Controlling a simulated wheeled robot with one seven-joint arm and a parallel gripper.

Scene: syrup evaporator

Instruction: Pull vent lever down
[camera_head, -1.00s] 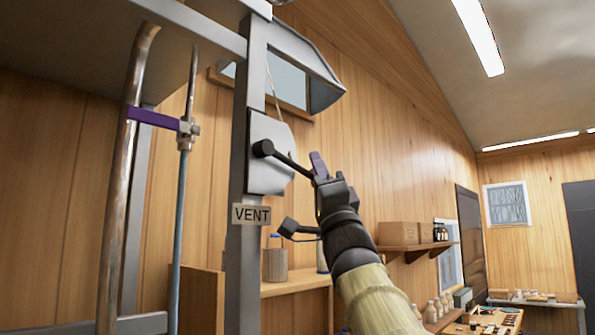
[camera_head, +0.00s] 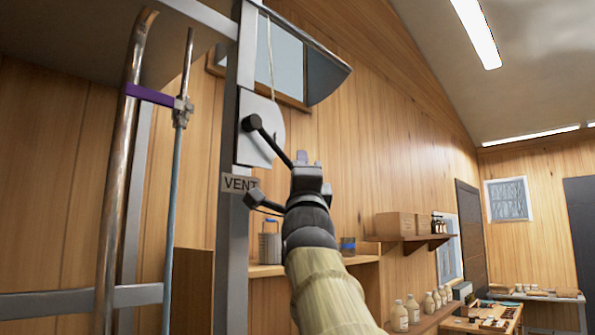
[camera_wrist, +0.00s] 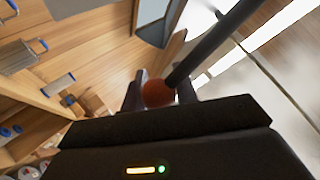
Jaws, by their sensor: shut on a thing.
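The vent lever is a dark bar (camera_head: 270,141) pivoted on a pale plate (camera_head: 254,112) on a grey metal post. It slants down and to the right from its pivot toward my gripper (camera_head: 307,165). A "VENT" label (camera_head: 239,184) is on the post below the plate. In the wrist view, the dark lever bar (camera_wrist: 213,42) runs to a reddish-brown knob (camera_wrist: 157,93), which sits between the fingers of my gripper (camera_wrist: 158,95). My gripper is shut on this knob. The fingers partly hide the lever's end in the head view.
A copper pipe (camera_head: 120,170) and a thinner rod joined by a purple bracket (camera_head: 150,94) stand left of the post. A wooden shelf with boxes (camera_head: 396,224) is on the wall at right. Bottles (camera_head: 413,307) stand lower down.

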